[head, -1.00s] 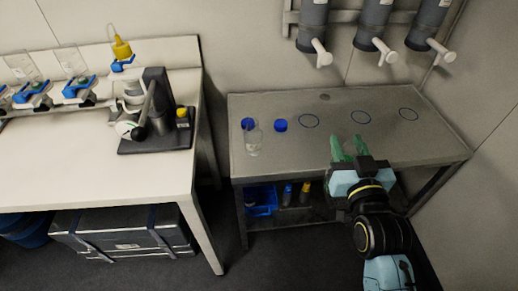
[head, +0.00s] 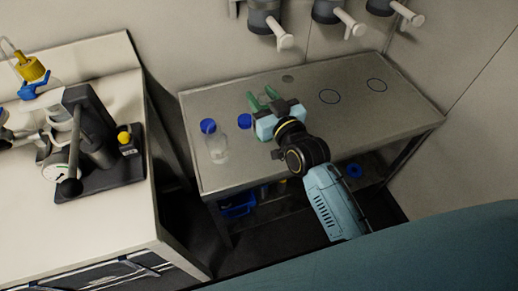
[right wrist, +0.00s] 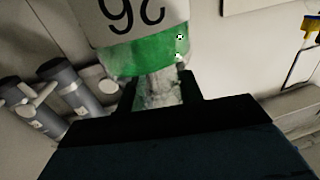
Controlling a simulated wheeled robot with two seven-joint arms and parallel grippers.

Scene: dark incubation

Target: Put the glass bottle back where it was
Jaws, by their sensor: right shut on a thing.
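My right gripper (head: 262,102) is shut on a glass bottle, its jaws at the clear neck in the right wrist view. The bottle (right wrist: 145,52) has a green body and a white label with an upside-down "26" in that view. In the head view only green parts (head: 255,102) show at the jaws, over the metal table's left half. Whether it touches the table, I cannot tell. My left gripper is out of view.
A clear blue-capped bottle (head: 217,148) stands at the metal table's left end. A blue cap-like item (head: 245,121) is just left of my gripper. Grey cylinders with white handles (head: 328,12) are on the wall above. A white bench (head: 105,225) stands at left.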

